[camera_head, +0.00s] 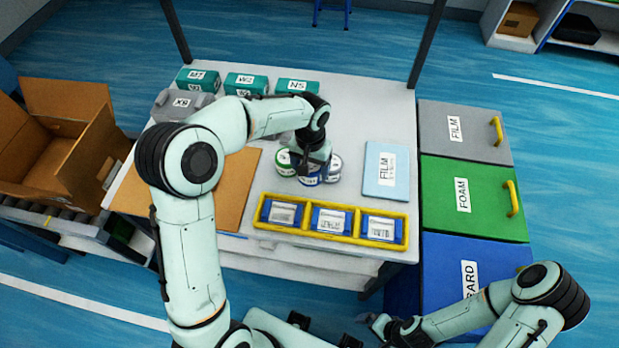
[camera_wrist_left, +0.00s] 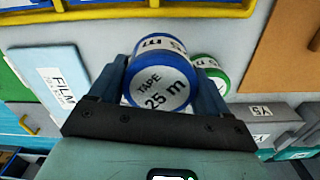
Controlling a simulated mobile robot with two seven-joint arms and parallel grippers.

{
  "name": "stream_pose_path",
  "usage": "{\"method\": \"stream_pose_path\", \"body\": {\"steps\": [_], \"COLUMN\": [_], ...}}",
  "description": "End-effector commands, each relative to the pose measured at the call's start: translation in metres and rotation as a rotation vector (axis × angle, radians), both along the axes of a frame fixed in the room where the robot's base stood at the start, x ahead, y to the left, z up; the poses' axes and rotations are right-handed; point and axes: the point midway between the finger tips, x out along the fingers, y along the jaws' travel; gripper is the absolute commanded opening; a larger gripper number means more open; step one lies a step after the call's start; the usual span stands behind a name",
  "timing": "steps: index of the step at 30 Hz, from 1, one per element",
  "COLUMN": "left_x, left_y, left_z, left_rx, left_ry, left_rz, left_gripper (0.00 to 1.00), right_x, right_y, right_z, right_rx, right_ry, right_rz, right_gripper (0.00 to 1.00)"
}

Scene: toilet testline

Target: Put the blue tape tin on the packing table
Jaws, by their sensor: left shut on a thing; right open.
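The blue tape tin (camera_head: 308,180) is in the fingers of my left gripper (camera_head: 314,162), over the white packing table (camera_head: 349,115). In the left wrist view, the tin (camera_wrist_left: 160,85) shows its round "TAPE 25 m" face between the two fingers of the left gripper (camera_wrist_left: 163,90). A green-rimmed tin (camera_head: 284,162) is just left of it and a grey-white tin (camera_head: 333,168) just right. I cannot tell whether the blue tin touches the table top. My right gripper (camera_head: 385,328) is open and empty at the bottom, off the table.
A yellow tray (camera_head: 322,238) with blue-framed labelled packs lies along the near edge. A film pack (camera_head: 387,170) lies to the right, a brown board (camera_head: 235,190) to the left. Teal boxes (camera_head: 240,83) line the back. An open carton (camera_head: 55,145) stands left, coloured bins (camera_head: 465,195) right.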

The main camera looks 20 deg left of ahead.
Motion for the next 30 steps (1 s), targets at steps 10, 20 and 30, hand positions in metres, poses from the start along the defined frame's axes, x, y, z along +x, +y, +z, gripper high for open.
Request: {"method": "stream_pose_path", "body": {"steps": [10,20,30], "left_x": [0.0,0.001,0.0], "left_y": [0.0,0.0,0.0], "left_z": [-0.033,-0.066,-0.069], "left_rx": [0.0,0.0,0.0], "left_ry": [-0.001,-0.003,-0.002], "left_rz": [0.0,-0.001,0.0], "left_gripper": [0.36,0.36,0.97], "right_x": [-0.001,-0.003,-0.004], "right_y": [0.0,0.0,0.0], "right_z": [-0.002,-0.004,-0.006], "right_rx": [0.0,0.0,0.0], "right_ry": [0.001,0.002,0.004], "right_rz": [0.0,0.0,0.0], "right_gripper": [1.0,1.0,1.0]}}
